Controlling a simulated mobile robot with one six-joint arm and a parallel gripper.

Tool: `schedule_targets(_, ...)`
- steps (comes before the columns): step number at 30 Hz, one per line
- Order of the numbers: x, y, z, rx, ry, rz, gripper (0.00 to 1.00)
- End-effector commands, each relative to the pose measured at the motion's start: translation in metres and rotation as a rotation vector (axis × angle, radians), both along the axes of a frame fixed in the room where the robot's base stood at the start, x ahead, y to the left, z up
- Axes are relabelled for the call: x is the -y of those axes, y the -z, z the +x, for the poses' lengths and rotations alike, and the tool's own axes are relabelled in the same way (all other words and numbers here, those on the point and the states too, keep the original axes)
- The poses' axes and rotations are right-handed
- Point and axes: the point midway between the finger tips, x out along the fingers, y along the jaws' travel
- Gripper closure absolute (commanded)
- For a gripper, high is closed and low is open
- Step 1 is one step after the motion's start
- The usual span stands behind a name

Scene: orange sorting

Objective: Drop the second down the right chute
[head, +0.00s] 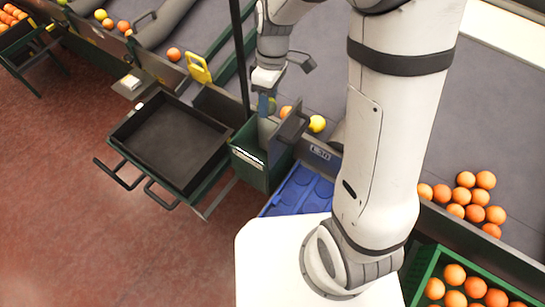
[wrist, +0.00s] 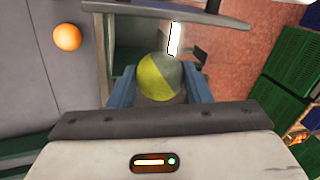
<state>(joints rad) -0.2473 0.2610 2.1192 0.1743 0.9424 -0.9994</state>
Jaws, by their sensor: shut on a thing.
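My gripper (head: 267,104) is shut on a round fruit in the wrist view (wrist: 158,76), yellow-green on one side and grey-green on the other. The blue fingers press it from both sides. In the head view the fruit is mostly hidden by the fingers. My gripper is above the green chute box (head: 250,172) with a pale label on its front, at the edge of the grey belt. A dark flap with a handle (head: 291,127) stands at the box's right side. I cannot tell if the fruit is inside the opening.
An orange (head: 286,112) and a yellow fruit (head: 317,124) lie on the belt nearby. A black empty tray (head: 175,145) is left of the box, a blue moulded tray (head: 298,193) right. Several oranges (head: 474,196) rest farther right above a green crate (head: 424,272). A dark post (head: 240,55) stands close behind.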

Motion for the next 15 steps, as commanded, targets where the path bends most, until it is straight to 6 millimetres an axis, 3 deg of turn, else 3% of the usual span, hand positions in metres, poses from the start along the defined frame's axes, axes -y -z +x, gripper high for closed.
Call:
schedule_targets(1,0.000,0.013,0.000,0.000,0.001,0.000,0.79)
schedule_targets(4,0.000,0.022,0.000,0.000,0.001,0.000,0.79)
schedule_targets(15,0.001,0.042,0.000,-0.001,0.002,0.000,0.79)
